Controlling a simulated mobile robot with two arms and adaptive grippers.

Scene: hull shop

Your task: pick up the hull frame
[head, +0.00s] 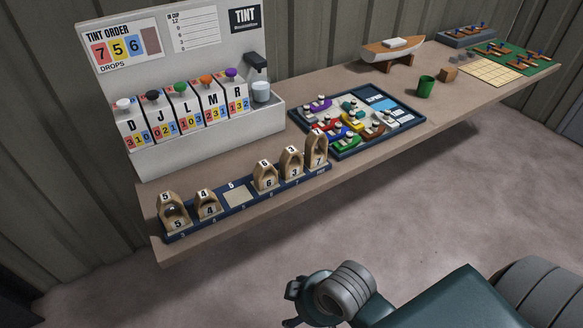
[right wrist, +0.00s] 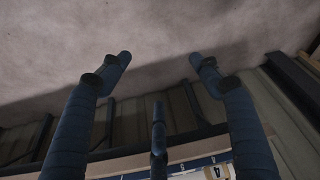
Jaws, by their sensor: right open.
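Several arched wooden hull frames with number tags stand upright in a dark blue rack (head: 218,222) along the bench's near edge. From left to right they are tagged 5 (head: 174,212), 4 (head: 207,205), 6 (head: 266,177), 3 (head: 292,163) and 7 (head: 317,152). My left gripper is not in view.
A tint dispenser (head: 200,90) with coloured knobs stands behind the rack. A blue tray (head: 340,153) of small coloured boats lies right of it. Open floor (head: 440,190) lies before the bench.

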